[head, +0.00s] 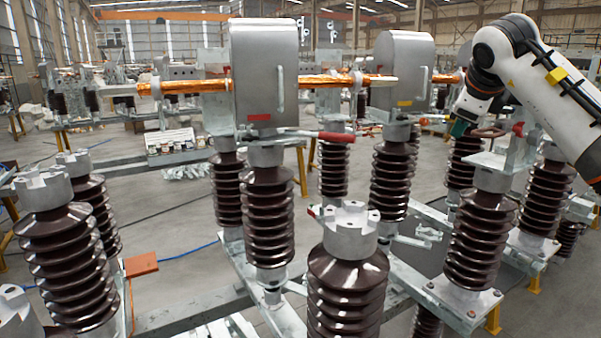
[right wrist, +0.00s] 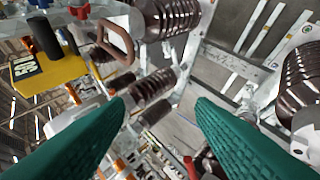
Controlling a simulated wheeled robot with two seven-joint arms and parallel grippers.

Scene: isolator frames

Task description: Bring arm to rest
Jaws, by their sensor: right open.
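My right arm (head: 540,85) comes in from the right edge of the head view, white with a dark wrist. Its gripper (head: 460,128) points down beside the upper end of a brown ribbed insulator, partly hidden by the wrist. In the right wrist view the gripper (right wrist: 160,102) has its two green fingers wide apart with nothing between them. My left gripper is not in view.
Several brown insulators (head: 345,285) with metal caps stand on steel frames. Two grey metal housings (head: 264,85) sit above, with a copper bar (head: 190,87) and red-ended lever (head: 335,136). A brown loop handle (right wrist: 115,42) is near my right gripper. Floor shows at left.

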